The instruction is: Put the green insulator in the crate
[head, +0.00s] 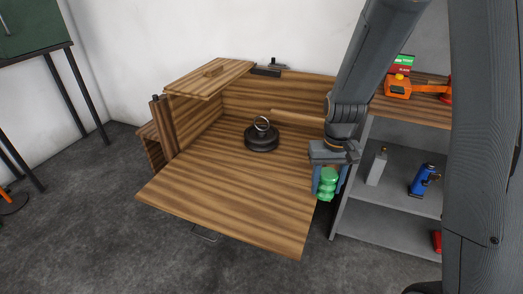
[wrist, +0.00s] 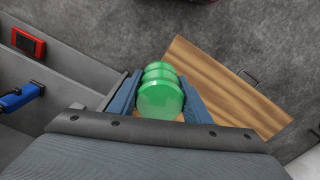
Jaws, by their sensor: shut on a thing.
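The green insulator (head: 328,184) is a shiny ribbed piece held between the blue fingers of my gripper (head: 327,183). It hangs upright beside the right edge of the wooden crate's open front flap, and I cannot tell its exact height. In the wrist view the insulator (wrist: 160,95) sits between the two fingers of my gripper (wrist: 158,92). The wooden crate (head: 245,95) stands with its front board (head: 220,205) laid out flat. A dark round weight with a ring (head: 262,137) stands inside it.
A grey shelf unit (head: 385,208) stands right of the crate, holding a blue item (head: 422,180), a grey bottle (head: 377,166) and a red item (head: 437,241). An orange tool (head: 398,86) lies on its wooden top. A green cabinet (head: 32,25) stands far left. Bare floor lies in front.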

